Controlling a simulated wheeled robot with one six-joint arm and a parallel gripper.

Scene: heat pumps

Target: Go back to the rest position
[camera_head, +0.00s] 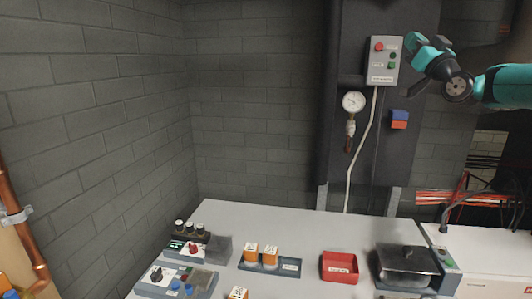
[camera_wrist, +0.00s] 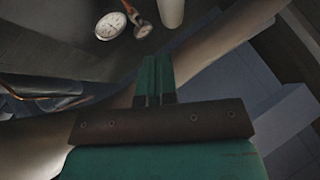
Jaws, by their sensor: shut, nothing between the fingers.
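My gripper (camera_wrist: 155,66) shows in the wrist view as two teal fingers close together, with nothing between them. Behind them are a dark bar and a wide teal body. In the head view my teal and black arm reaches in from the upper right, in front of the dark wall panel and beside the grey control box (camera_head: 385,61). The fingers are hard to make out there. The round pressure gauge (camera_head: 353,102) hangs on the wall to the left of the arm and shows at the top of the wrist view (camera_wrist: 110,26). The gripper appears clear of the worktop.
The grey worktop (camera_head: 330,226) holds a red tray (camera_head: 339,267), a blue tray (camera_head: 290,267) with orange-and-white boxes, a dark lidded container (camera_head: 405,262) and control units (camera_head: 178,281) at left. A blue-and-red block (camera_head: 399,119) is on the wall. A white cable (camera_head: 362,150) hangs below the control box.

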